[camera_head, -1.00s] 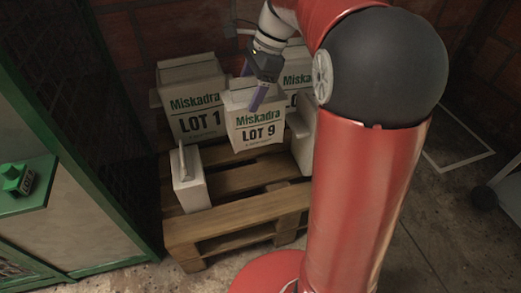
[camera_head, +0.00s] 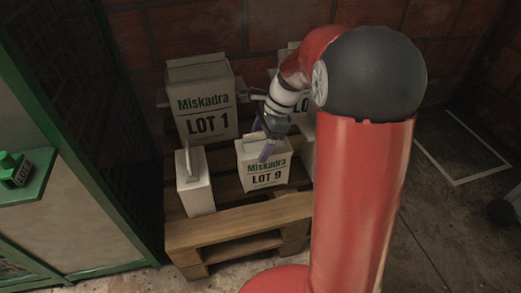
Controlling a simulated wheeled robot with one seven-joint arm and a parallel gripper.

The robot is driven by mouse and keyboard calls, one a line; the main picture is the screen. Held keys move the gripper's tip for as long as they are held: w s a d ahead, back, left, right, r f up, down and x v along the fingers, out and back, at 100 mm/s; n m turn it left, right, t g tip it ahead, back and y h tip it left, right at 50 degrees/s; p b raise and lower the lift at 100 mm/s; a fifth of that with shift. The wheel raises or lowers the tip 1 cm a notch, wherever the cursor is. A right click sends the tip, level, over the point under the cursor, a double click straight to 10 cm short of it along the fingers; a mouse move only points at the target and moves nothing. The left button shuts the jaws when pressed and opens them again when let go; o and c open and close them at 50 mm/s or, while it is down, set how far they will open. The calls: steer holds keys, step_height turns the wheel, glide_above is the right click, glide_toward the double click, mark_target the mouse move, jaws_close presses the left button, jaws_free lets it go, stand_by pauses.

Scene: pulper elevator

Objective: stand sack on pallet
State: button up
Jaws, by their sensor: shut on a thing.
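A white sack marked "Miskadra LOT 9" (camera_head: 264,171) is upright over the front middle of the wooden pallet (camera_head: 240,217). My gripper (camera_head: 266,148) is at its top edge, shut on it, with one purple finger showing on the near side. I cannot tell whether the sack's base touches the slats. The "LOT 1" sack (camera_head: 206,105) stands at the back left of the pallet. A narrow sack turned side-on (camera_head: 194,181) stands at the front left. Another sack (camera_head: 296,106) at the back is partly hidden by my arm.
A sack edge (camera_head: 308,150) shows at right, mostly behind my arm. A green-framed cage and cabinet (camera_head: 60,190) stands close on the left, with a green button box (camera_head: 16,168). A brick wall (camera_head: 180,30) is behind. Open floor lies right.

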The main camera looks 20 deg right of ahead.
mark_target(254, 175)
steer(key=shift+f, duration=1.45)
steer(key=o, duration=2)
steer(key=shift+o, duration=0.2)
